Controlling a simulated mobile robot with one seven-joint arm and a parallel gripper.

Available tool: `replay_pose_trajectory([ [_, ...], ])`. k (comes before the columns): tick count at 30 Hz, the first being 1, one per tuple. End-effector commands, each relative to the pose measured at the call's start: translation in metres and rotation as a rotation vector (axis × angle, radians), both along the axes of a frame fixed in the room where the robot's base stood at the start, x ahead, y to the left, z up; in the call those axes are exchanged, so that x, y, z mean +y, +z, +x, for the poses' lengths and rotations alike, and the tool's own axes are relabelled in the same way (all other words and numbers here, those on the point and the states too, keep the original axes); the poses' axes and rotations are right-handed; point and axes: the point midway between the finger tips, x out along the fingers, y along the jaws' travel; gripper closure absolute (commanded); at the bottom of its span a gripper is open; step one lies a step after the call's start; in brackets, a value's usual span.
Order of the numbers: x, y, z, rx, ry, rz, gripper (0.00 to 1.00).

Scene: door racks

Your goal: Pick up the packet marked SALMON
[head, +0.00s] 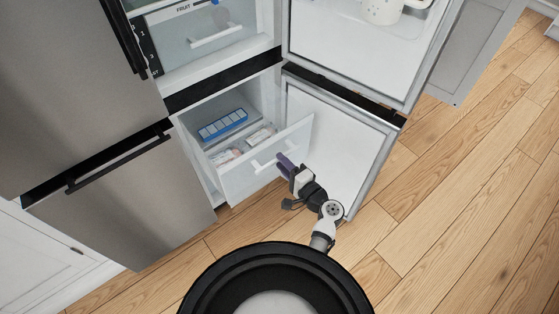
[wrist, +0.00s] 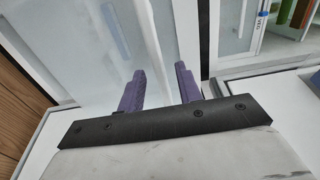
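Two pale packets lie in the open lower drawer in the head view, one at the back right (head: 262,135) and one at the front left (head: 226,156). Their markings are too small to read, so I cannot tell which says SALMON. My gripper (head: 285,165) is outside the drawer, close to its white handle (head: 268,160). The packets cannot be made out in the wrist view.
The lower freezer door (head: 340,140) stands open at right, close to my arm. The upper door (head: 350,55) is open above it. Wooden floor (head: 470,180) is clear at right.

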Motion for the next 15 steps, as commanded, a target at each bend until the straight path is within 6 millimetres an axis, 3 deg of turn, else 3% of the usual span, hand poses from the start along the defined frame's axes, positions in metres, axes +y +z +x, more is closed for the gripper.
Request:
replay_pose_trajectory([
  [9, -0.044, -0.004, -0.06, 0.001, -0.003, -0.001, 0.65],
  [15, -0.062, -0.002, -0.085, 0.001, -0.002, -0.001, 0.65],
])
